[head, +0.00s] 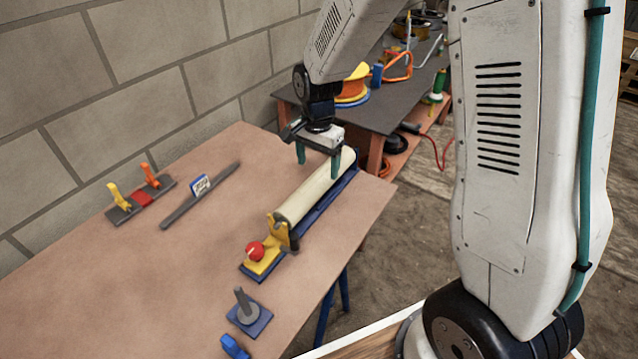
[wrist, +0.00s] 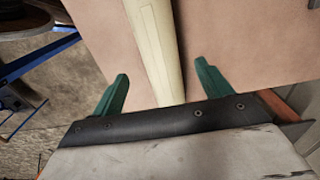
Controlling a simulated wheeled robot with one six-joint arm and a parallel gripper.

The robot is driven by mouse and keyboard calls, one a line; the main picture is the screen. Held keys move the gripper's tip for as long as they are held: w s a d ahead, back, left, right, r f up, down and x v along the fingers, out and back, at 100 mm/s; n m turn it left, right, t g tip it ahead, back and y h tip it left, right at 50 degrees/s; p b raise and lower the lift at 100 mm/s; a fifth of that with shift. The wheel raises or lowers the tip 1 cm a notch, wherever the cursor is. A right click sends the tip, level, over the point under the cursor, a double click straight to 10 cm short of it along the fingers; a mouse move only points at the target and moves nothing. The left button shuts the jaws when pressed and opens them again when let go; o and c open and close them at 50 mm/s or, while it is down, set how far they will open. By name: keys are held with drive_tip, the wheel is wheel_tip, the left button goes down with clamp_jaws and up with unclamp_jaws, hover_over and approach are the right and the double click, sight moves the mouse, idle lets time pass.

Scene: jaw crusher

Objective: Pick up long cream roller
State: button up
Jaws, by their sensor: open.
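The long cream roller (head: 314,186) lies on a blue base (head: 325,201) near the right edge of the table. A yellow bracket (head: 280,230) stands at its near end. My gripper (head: 318,170) is open above the far part of the roller, its green fingers pointing down. In the wrist view the roller (wrist: 158,45) runs between the two green fingertips (wrist: 160,84) of my gripper, with a gap on each side. I cannot tell how far above the roller the fingertips are.
A red knob (head: 255,251) on a yellow block sits before the bracket. A grey peg on a blue plate (head: 249,313) stands nearer. A grey bar (head: 200,196) and a rack with yellow and orange clips (head: 141,200) lie left. A brick wall is behind; a cluttered bench (head: 390,100) stands beyond.

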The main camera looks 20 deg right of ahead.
sight(318, 175)
drive_tip(key=f, duration=0.6)
drive_tip(key=shift+w+d+f, duration=0.15)
drive_tip(key=shift+d+f, duration=0.05)
drive_tip(key=shift+f, duration=0.1)
drive_tip(key=c, duration=1.5)
clamp_jaws()
drive_tip(key=shift+r, duration=0.1)
drive_tip(key=shift+w+r, duration=0.1)
